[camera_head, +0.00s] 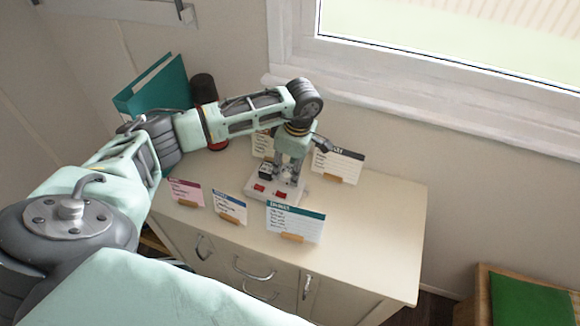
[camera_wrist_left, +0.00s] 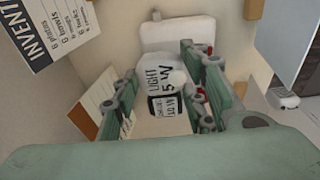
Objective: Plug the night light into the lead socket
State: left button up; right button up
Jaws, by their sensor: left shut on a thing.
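My left gripper (camera_head: 281,177) points down over the white lead socket (camera_head: 262,199), a block with red switches on the cabinet top. In the left wrist view, the gripper (camera_wrist_left: 180,105) is shut on the night light (camera_wrist_left: 168,78), a small white body with a black-and-white label reading "LIGHT 5W". The lead socket (camera_wrist_left: 178,35) shows behind it as a white block, with red bits beside the fingers. The fingers and the light hide part of the socket. I cannot tell whether the light's pins are in it. My right gripper is not in view.
Several text cards on wooden stands surround the socket, including a teal-headed one (camera_head: 295,222) in front and a dark-headed one (camera_head: 338,165) behind. A teal binder (camera_head: 160,88) and a dark cylinder (camera_head: 204,90) stand at the back left. The cabinet top (camera_head: 375,220) is clear at the right.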

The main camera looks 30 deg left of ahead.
pick_arm(q)
jog(key=shift+f+b, duration=0.95)
jog(key=shift+f, duration=0.15)
jog(key=o, duration=1.2)
jog(key=r, duration=0.4)
jog(key=d+r, duration=0.1)
jog(key=r, duration=0.7)
jog(key=shift+w+d, duration=0.15)
jog(key=shift+d, duration=0.05)
jog(key=shift+f, duration=0.1)
